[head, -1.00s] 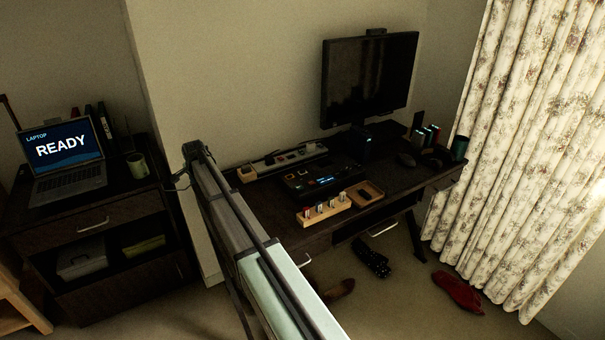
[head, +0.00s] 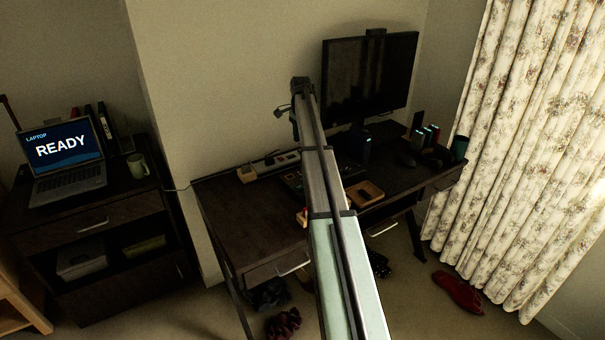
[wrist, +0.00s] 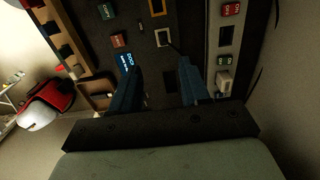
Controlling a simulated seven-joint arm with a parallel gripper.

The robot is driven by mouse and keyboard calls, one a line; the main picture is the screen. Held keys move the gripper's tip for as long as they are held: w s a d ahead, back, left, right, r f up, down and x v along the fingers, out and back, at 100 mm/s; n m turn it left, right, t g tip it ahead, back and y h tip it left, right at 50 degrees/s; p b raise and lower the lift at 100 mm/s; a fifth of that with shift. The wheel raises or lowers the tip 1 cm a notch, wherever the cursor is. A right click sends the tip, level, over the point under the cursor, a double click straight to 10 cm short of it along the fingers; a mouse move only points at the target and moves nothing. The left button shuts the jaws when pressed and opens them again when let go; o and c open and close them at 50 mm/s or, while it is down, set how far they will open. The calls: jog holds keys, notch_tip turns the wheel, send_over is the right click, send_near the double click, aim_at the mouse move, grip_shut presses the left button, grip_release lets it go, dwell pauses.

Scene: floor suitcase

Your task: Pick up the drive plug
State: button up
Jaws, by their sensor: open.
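My gripper (head: 284,110) is raised above the back of the desk, left of the monitor. In the wrist view its two dark blue fingers (wrist: 160,78) are apart, with nothing between them. Below and beyond them is a dark panel (wrist: 128,12) with a small lit screen (wrist: 126,60), coloured buttons and a pale-framed slot (wrist: 165,37). I cannot tell for sure which small part is the drive plug. In the head view my arm hides most of the wooden rack (head: 302,217) and part of the panel (head: 291,180).
A socket strip (wrist: 227,45) with switches and a pale block runs beside the panel. A wooden tray (head: 364,194) sits near the desk's front. The monitor (head: 368,80) stands close on the right. The desk's left part (head: 235,215) is clear.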

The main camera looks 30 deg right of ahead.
notch_tip(320, 180, down, 8)
jog(key=shift+f, duration=0.1)
jog(key=shift+w+d+f, duration=0.1)
jog(key=shift+f, duration=1.3)
jog(key=shift+w+d+f, duration=0.1)
jog(key=shift+f, duration=1.25)
grip_shut()
